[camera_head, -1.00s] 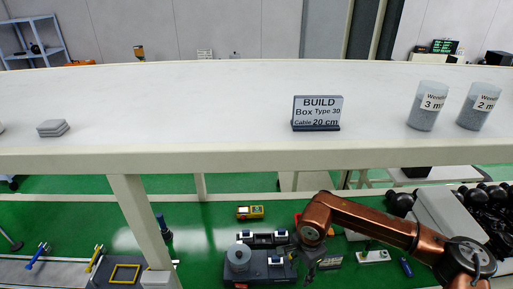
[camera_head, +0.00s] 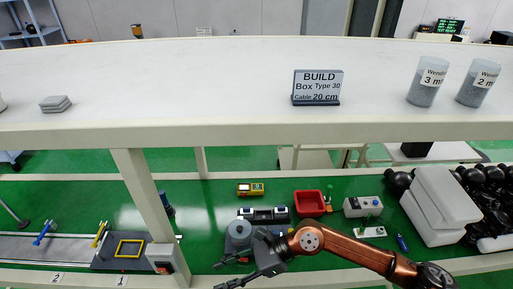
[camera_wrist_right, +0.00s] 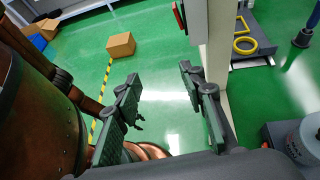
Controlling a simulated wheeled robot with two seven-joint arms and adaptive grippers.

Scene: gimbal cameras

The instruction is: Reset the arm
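My right arm, copper-coloured, comes in from the right in the head view, below the white shelf. Its dark gripper (camera_head: 222,274) is low in the picture, in front of the grey machine (camera_head: 238,236). In the right wrist view the two fingers of this gripper (camera_wrist_right: 158,76) stand well apart with nothing between them, over green floor. My left arm and gripper are not in view.
A white shelf (camera_head: 200,95) spans the head view, bearing a BUILD sign (camera_head: 317,87) and two jars.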

